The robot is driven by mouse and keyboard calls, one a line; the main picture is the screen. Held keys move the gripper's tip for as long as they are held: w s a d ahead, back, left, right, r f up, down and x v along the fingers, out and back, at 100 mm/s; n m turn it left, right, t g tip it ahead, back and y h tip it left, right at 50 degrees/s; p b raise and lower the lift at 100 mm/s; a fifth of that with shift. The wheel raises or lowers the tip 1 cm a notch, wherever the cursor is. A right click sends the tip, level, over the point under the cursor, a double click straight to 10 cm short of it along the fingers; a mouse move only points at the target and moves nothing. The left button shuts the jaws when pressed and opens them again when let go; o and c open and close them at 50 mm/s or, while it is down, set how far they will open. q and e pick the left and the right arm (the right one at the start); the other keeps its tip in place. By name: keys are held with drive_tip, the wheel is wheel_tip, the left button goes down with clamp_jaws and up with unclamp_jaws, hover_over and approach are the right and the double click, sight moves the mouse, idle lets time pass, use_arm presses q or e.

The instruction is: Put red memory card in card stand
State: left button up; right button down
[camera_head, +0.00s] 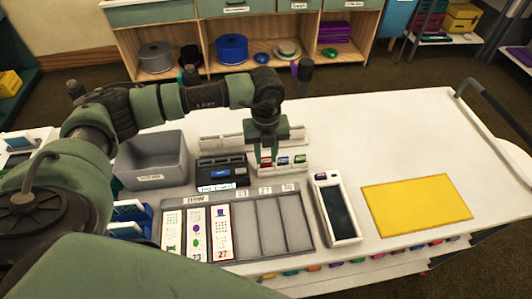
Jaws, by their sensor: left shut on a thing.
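My left gripper (266,158) reaches down over the white table from the left, its jaws shut on the small red memory card (266,164). The fingers partly hide the card. A green card (283,161) and a blue card (300,159) sit in a row just to its right. A black slotted holder (207,171), which looks like the card stand, is left of the gripper, with a blue piece in it and a label in front. The gripper is apart from this holder. My right gripper is not in view.
A grey bin (150,160) stands left of the holder. In front lies a grey sectioned tray (273,240) with several printed cards. A white-framed dark device (338,212) and a yellow mat (415,204) lie to the right. The table's back right is clear.

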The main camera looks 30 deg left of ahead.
use_arm(q)
drive_tip(key=shift+f, duration=0.35)
drive_tip(key=o, duration=0.9)
wheel_tip(320, 180, up, 8)
drive_tip(key=shift+f+b, duration=0.1)
drive_tip(key=shift+b, duration=1.1)
